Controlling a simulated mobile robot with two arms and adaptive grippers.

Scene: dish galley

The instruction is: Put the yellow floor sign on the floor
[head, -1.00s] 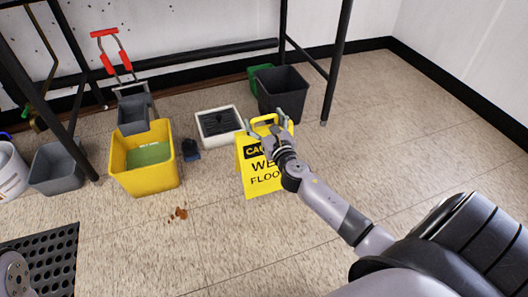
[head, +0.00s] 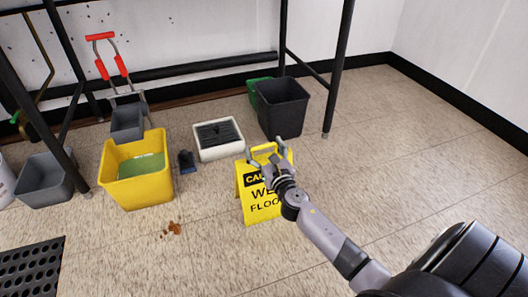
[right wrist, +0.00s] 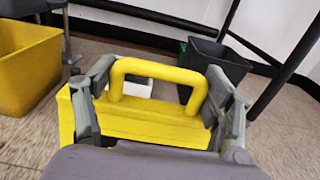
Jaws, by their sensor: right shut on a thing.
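The yellow floor sign (head: 258,207) stands upright in the head view, with black "CAUTION WET FLOOR" lettering partly covered by my wrist. My right gripper (head: 267,150) is at its top, with one finger on each side of the loop handle. In the right wrist view the sign's yellow top (right wrist: 150,122) and handle sit between the gripper's two fingers (right wrist: 158,88), and the gripper is shut on it. I cannot tell whether the sign's lower edge touches the floor (head: 330,205). My left gripper is not in view.
The floor to the right is clear.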

